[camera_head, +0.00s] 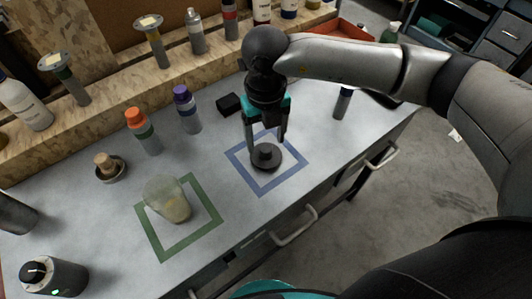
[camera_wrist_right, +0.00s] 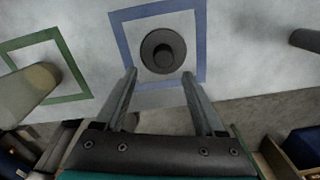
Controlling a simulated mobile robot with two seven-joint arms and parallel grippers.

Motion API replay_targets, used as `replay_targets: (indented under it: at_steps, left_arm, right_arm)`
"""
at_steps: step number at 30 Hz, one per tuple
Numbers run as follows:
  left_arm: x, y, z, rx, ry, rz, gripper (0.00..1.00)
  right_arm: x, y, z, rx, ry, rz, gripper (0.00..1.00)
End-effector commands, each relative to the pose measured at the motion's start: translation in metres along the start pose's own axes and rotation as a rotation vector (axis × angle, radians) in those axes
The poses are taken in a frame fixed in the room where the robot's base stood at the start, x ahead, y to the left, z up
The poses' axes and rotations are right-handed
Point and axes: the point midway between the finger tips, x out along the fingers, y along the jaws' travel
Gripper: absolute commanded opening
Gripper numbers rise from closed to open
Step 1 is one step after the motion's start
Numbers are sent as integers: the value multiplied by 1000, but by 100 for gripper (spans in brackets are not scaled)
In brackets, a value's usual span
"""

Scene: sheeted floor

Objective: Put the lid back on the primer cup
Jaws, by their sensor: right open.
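The dark round lid (camera_head: 266,157) with a raised knob lies flat inside the blue square outline on the table. In the right wrist view the lid (camera_wrist_right: 163,52) shows just beyond the fingertips. My right gripper (camera_head: 266,140) is open above the lid, its fingers pointing down, and holds nothing. It also shows in the right wrist view (camera_wrist_right: 158,74). The translucent cup (camera_head: 168,199) with yellowish contents stands inside the green square outline, left of the lid. The cup also shows at the left of the right wrist view (camera_wrist_right: 28,88). My left gripper is not in view.
A purple-capped bottle (camera_head: 187,109), an orange-capped bottle (camera_head: 143,132) and a small black block (camera_head: 229,104) stand behind the squares. A small bowl with a brush (camera_head: 110,168) is left of the cup. A wooden shelf (camera_head: 100,112) with several bottles runs along the back.

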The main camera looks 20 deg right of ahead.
Motion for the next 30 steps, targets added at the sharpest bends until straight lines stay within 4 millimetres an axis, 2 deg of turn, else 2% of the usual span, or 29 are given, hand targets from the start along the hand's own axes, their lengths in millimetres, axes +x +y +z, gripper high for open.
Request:
replay_targets:
  at_steps: [7,15,18,29,30]
  left_arm:
    - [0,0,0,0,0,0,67]
    - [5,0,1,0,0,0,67]
    - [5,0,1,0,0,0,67]
    - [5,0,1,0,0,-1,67]
    - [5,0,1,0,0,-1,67]
  right_arm:
    - [5,-1,1,1,2,0,71]
    - [44,-4,8,1,3,0,71]
    - [51,-4,8,0,1,0,71]
    - [52,-5,8,0,0,0,71]
    - [52,-5,8,0,0,0,67]
